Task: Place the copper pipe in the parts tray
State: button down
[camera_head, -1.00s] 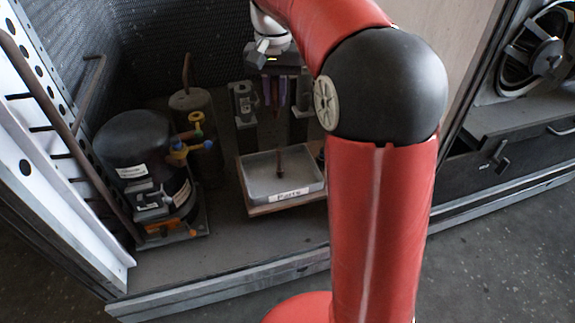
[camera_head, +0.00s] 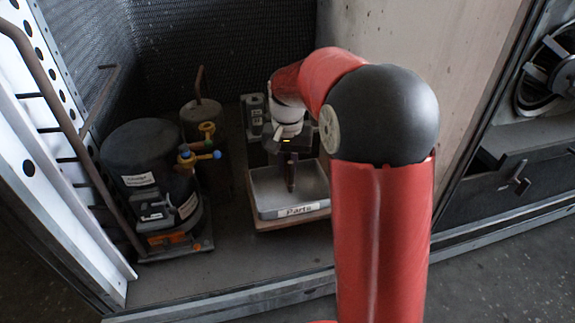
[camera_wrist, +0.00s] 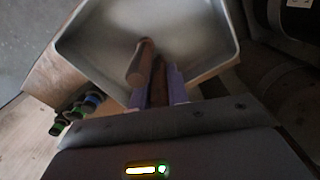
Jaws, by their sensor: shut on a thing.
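The parts tray (camera_head: 262,212) is a shallow grey metal tray with a "Parts" label, on a wooden board on the cabinet floor. My gripper (camera_head: 291,170) is over it, pointing down. In the wrist view my gripper (camera_wrist: 158,78) has purple fingers shut on a dark brown copper pipe (camera_wrist: 158,84). The pipe is partly hidden between the fingers. I cannot tell if the held pipe touches the tray (camera_wrist: 95,55) or the rod.
A black compressor (camera_head: 140,165) and a cylinder (camera_head: 201,112) with coloured valves stand left of the tray. A grey block fixture (camera_head: 253,113) stands behind it. A brown pipe frame (camera_head: 60,115) runs along the left wall. The tray floor around the rod looks clear.

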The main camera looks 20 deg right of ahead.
jog(key=c, duration=1.4)
grip_release()
jog(key=shift+f, duration=0.1)
jog(key=shift+o, duration=0.2)
